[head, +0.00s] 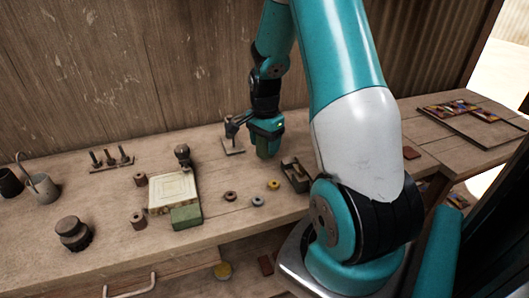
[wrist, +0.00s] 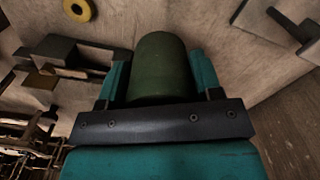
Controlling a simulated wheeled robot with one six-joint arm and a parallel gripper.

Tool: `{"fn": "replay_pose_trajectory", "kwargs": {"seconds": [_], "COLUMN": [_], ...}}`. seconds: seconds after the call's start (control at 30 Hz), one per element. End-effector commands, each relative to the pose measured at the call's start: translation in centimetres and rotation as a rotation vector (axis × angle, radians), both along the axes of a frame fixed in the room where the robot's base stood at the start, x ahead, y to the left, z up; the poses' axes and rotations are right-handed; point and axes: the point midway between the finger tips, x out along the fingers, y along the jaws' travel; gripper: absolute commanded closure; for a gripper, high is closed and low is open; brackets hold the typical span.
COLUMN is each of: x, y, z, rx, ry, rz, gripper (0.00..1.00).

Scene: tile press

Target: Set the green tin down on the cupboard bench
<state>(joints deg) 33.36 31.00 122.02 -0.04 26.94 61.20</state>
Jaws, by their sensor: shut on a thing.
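My gripper (head: 266,131) is shut on the green tin (head: 266,149), and its teal fingers point down at the back middle of the long wooden bench (head: 105,225). In the wrist view the dark green, rounded tin (wrist: 161,68) sits between the two teal fingers, its lower part hidden by the gripper body. I cannot tell whether the tin touches the bench top. Which surface is the cupboard bench is not clear; the long bench has a drawer handle at its front.
A small stand (head: 233,146) is close left of my gripper, and a dark open box (head: 295,175) is close in front on the right. Rings (head: 230,196) lie nearer the front. A pale press plate (head: 172,190) is further left. A second table (head: 465,150) stands right.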

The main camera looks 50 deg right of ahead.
Motion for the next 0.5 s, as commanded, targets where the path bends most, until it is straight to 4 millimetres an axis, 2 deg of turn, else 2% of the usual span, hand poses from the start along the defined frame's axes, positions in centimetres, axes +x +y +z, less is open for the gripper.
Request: {"fn": "replay_pose_trajectory", "kwargs": {"seconds": [0.23, 0.5], "x": [0.0, 0.0], "y": [0.0, 0.0], "z": [-3.4, -3.7], "rx": [0.002, -0.001], "ry": [0.003, -0.001], "rz": [0.001, 0.001], "gripper": [0.72, 0.72]}}
